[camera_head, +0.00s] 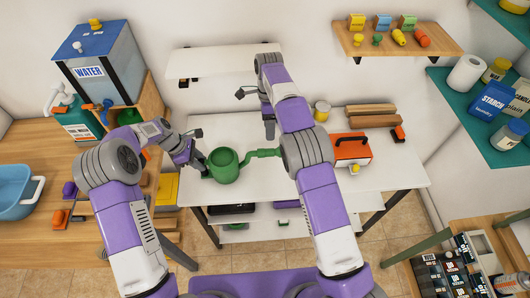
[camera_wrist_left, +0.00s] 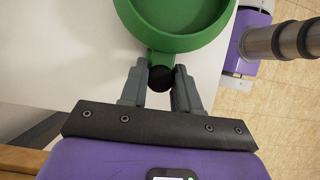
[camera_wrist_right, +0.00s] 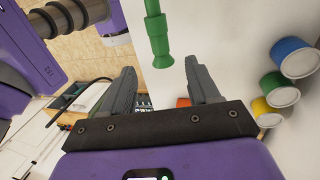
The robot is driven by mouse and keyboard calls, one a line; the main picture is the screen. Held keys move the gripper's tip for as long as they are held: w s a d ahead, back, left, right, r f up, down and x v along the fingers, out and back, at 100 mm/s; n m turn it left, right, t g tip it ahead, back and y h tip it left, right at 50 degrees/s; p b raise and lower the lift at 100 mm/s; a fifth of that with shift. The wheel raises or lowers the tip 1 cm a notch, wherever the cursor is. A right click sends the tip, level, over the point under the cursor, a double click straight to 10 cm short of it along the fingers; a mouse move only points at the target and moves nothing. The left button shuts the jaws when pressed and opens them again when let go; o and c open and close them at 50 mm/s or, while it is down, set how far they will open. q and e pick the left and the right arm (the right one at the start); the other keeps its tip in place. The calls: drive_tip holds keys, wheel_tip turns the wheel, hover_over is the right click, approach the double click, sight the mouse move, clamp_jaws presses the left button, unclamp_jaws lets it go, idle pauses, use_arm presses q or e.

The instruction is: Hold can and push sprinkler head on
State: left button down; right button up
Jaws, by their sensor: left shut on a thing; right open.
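The green watering can (camera_head: 224,168) stands on the white table, its spout running right and ending in a wider collar (camera_wrist_right: 162,60) in the right wrist view. My left gripper (camera_head: 204,166) is at the can's left side. In the left wrist view its fingers (camera_wrist_left: 161,84) are shut on the green handle part with a dark round piece, below the can's rim (camera_wrist_left: 170,44). My right gripper (camera_head: 269,134) is over the table near the spout's end. In the right wrist view its fingers (camera_wrist_right: 164,85) are open, apart and empty. I cannot make out a separate sprinkler head.
An orange toolbox (camera_head: 352,150) and a yellow tin (camera_head: 321,111) stand on the table's right half. A blue water tank (camera_head: 100,65) stands at left.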

drive_tip(key=shift+v, duration=1.6)
drive_tip(key=shift+r, duration=0.1)
use_arm(q)
drive_tip(key=c, duration=0.7)
unclamp_jaws()
drive_tip(key=shift+c, duration=0.2)
